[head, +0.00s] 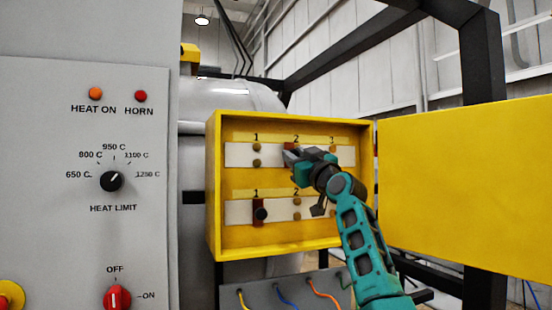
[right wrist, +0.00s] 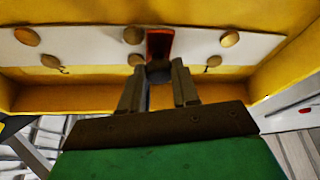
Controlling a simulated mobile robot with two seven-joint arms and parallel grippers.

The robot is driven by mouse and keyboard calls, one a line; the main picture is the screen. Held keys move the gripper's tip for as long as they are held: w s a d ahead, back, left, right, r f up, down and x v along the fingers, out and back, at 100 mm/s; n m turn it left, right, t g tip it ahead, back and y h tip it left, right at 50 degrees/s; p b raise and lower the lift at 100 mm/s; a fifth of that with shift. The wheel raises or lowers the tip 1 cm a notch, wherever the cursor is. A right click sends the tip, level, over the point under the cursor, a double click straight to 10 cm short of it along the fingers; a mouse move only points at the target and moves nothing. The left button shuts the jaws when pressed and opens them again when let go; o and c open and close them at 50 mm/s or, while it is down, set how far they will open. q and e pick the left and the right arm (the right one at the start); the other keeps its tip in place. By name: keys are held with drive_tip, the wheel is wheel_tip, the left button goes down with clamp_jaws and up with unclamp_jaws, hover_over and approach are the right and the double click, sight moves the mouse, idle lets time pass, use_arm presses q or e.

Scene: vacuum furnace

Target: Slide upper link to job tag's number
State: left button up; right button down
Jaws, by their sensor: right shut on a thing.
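The upper link (head: 289,146) is a red-brown bar on the upper white strip, close to number 2 and slightly toward 1. It also shows in the right wrist view (right wrist: 160,45), beside the middle studs. My right gripper (head: 291,158) is shut on its dark knob (right wrist: 159,73); in the right wrist view the fingers (right wrist: 158,88) flank the knob. In the head view the gripper hides most of the link. The lower link (head: 258,205) stands upright at 1 on the lower strip, with a black knob. No job tag is visible. My left gripper is out of view.
The yellow box (head: 213,190) is open, its door (head: 465,180) swung out to the right. A grey panel (head: 60,240) with a dial, lamps and a red switch stands at left. Coloured cables (head: 288,298) hang below the box. A dark frame post (head: 484,75) rises behind the door.

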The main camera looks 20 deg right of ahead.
drive_tip(key=d, duration=0.2)
drive_tip(key=shift+d, duration=0.4)
drive_tip(key=c, duration=0.8)
unclamp_jaws()
drive_tip(key=shift+b+v, duration=1.6)
drive_tip(key=shift+v, duration=4.8)
